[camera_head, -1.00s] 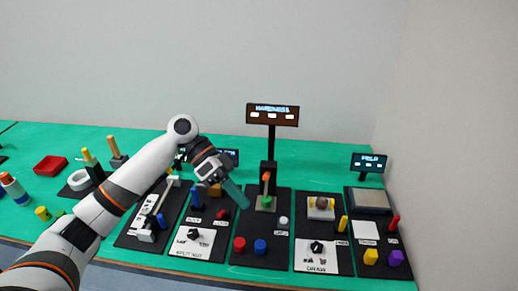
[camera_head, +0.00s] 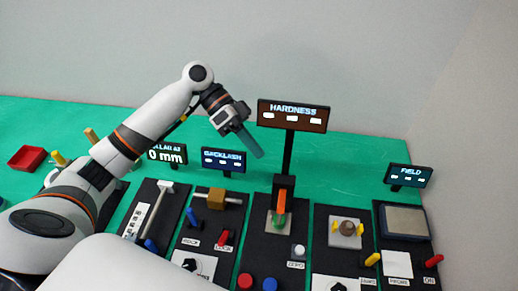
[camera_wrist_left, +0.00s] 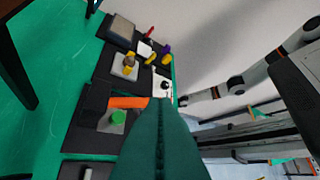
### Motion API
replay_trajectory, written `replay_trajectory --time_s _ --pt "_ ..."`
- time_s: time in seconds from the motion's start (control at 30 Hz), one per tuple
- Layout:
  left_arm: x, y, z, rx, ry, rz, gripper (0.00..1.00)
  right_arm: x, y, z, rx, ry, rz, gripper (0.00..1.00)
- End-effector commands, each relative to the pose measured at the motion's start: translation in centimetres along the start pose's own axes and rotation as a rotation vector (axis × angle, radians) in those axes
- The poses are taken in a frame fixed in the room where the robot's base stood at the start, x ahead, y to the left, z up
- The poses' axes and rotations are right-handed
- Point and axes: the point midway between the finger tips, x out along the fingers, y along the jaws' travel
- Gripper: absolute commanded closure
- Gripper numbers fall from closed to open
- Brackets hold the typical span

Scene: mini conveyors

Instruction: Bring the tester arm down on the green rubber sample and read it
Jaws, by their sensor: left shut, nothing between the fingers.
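The hardness tester's orange arm (camera_head: 282,200) angles from its black post above a grey plate. It also shows in the wrist view (camera_wrist_left: 128,102). The green rubber sample (camera_head: 279,224) is on the plate by the arm's lower end; in the wrist view its round top (camera_wrist_left: 118,117) shows beside the arm. I cannot tell whether they touch. The hardness display (camera_head: 292,115) shows dashes and no number. My left gripper (camera_head: 258,153) is shut and empty, in the air left of the display post, above and behind the tester arm.
A red sample (camera_head: 245,281) and a blue sample (camera_head: 269,284) stand at the board's front, with a white knob (camera_head: 298,249) behind to the right. The backlash display (camera_head: 223,160) stands left. A board with a brown ball (camera_head: 347,227) lies right.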

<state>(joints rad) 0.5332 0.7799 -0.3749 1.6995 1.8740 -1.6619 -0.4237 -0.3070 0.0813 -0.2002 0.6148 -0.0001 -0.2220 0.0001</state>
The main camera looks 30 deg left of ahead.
Motion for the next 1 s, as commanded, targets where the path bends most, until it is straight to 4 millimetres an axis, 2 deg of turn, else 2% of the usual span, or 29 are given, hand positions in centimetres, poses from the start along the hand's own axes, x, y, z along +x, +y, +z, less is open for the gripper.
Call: replay_trajectory --time_s 0.17,0.4,0.63,1.0 --pt "3.6 -0.4 0.2 0.000 0.000 -0.007 1.00 -1.8 -0.2 -0.1 -0.001 0.003 -0.002 1.00" --pt "8.5 -0.4 0.1 -0.002 0.000 -0.005 1.00 -3.7 -0.4 1.1 -0.001 -0.014 -0.004 1.00" --pt "10.5 -0.2 -2.3 -0.002 0.001 -0.002 1.00 -5.0 -0.4 1.7 0.000 -0.021 -0.004 1.00" --pt "11.1 0.0 -2.8 0.000 -0.001 0.000 1.00 -5.0 0.2 1.5 0.002 -0.018 0.003 1.00"
